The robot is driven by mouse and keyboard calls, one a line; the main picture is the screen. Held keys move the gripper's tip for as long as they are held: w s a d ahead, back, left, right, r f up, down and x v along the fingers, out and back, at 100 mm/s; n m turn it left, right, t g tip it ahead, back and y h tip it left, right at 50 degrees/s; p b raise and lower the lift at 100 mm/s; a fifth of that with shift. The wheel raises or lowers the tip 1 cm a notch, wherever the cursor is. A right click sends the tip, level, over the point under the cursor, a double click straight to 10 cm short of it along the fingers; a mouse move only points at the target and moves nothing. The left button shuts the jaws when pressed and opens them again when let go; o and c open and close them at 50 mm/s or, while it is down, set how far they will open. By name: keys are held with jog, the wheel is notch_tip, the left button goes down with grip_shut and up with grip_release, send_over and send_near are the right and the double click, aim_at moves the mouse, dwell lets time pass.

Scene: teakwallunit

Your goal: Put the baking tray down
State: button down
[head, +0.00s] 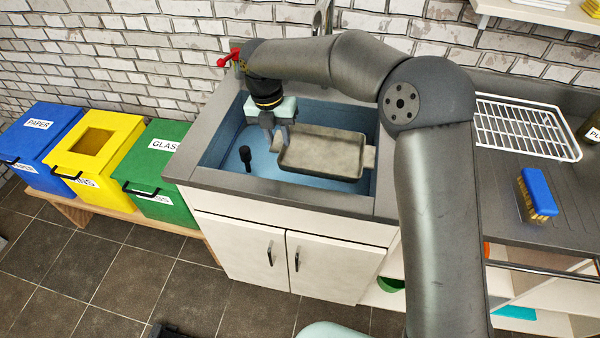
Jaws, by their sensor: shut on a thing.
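The baking tray (322,151) is a grey-beige shallow rectangular pan with a tab handle at each short end. It is level, over or inside the blue sink basin (226,152); I cannot tell whether it touches the bottom. My gripper (276,142) points down at the tray's left end and is shut on it there. The fingertips are partly hidden against the tray's edge. The tray's right handle lies near the basin's right wall.
A black plug or knob (245,156) stands in the basin left of the tray. A red tap handle (228,58) is behind my wrist. A white wire rack (526,127) and a blue brush (538,191) lie on the right counter. Paper, yellow and glass bins (165,180) stand left.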

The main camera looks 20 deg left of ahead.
notch_tip(320, 180, down, 16)
jog(key=shift+a+p, duration=0.1)
jog(key=shift+p, duration=0.55)
jog(key=c, duration=1.1)
grip_release()
jog(key=shift+r, duration=0.1)
